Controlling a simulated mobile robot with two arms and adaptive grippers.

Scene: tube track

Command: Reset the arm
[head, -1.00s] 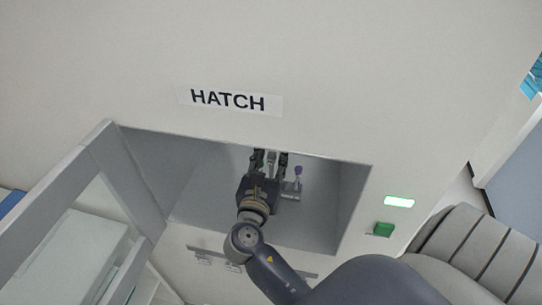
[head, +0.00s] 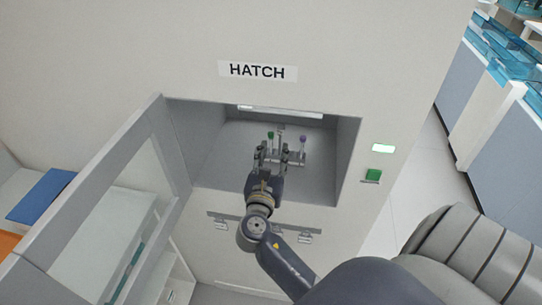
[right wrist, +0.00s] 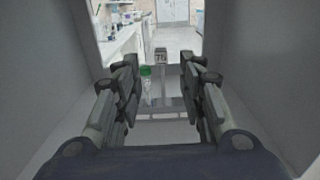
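My right gripper (head: 277,152) reaches into the opening of the hatch (head: 330,190), under the HATCH label (head: 258,70). Its fingers are apart with nothing between them, as the right wrist view (right wrist: 160,75) also shows. Just beyond the fingers stands a small rack (head: 317,158). A green-capped tube (head: 270,137) and a purple-capped tube (head: 303,143) stand upright there. The green-capped tube also shows in the right wrist view (right wrist: 146,85), beyond the fingers and left of centre. The purple-capped tube is not seen in that view. My left gripper is not in view.
The hatch's glazed door (head: 105,225) stands open at the left. Past the hatch's far opening lies another room with a bench (right wrist: 120,45).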

